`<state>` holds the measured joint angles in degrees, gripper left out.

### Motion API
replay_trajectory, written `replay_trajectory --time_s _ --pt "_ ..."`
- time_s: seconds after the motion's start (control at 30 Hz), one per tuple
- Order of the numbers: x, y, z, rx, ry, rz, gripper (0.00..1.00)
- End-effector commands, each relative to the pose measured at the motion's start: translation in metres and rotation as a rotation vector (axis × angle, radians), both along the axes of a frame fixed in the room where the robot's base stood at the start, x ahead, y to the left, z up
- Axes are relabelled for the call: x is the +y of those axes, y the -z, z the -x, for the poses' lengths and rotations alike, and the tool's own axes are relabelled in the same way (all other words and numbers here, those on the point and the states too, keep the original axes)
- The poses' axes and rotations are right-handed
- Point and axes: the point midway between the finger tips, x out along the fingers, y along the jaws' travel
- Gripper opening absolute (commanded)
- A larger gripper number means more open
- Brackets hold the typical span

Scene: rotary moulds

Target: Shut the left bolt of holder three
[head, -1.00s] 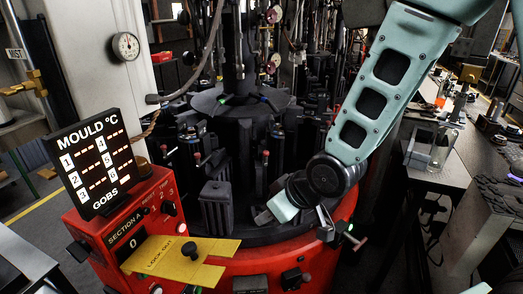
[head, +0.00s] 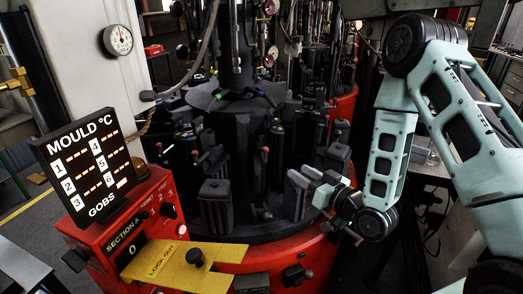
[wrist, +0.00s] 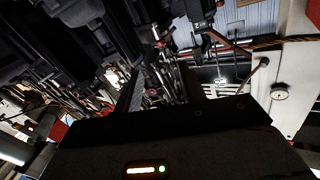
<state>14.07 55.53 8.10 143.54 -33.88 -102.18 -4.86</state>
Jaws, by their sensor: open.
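My gripper (head: 309,187) is open at the right front of the black rotary table, its pale fingers pointing left. It looks empty. In the wrist view its dark fingers (wrist: 160,90) stand apart with machinery beyond. A ribbed black mould holder (head: 215,206) stands upright at the table's front, left of my gripper. Another dark holder block (head: 337,156) stands behind and right of the gripper. I cannot tell which holder is three. Its left bolt cannot be made out among the dark parts.
A red control box (head: 122,232) with a mould temperature display (head: 88,165) stands at the left. A yellow lock-out plate (head: 172,262) juts out at the front. Upright rods and hoses crowd the table's middle. A grey bench is at the right.

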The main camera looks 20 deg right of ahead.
Motion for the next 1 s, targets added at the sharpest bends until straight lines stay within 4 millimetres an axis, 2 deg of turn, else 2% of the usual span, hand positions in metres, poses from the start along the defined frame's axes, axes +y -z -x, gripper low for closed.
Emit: replay_trajectory --time_s 0.13,0.77,0.87,1.0 --pt "0.002 0.006 -0.007 -0.005 -0.003 0.002 0.40" --pt "0.011 0.006 -0.023 -0.004 0.001 0.002 0.40" --pt "0.019 -0.003 -0.040 0.000 -0.002 0.000 0.40" --pt "0.031 -0.003 -0.067 0.000 0.000 0.000 0.40"
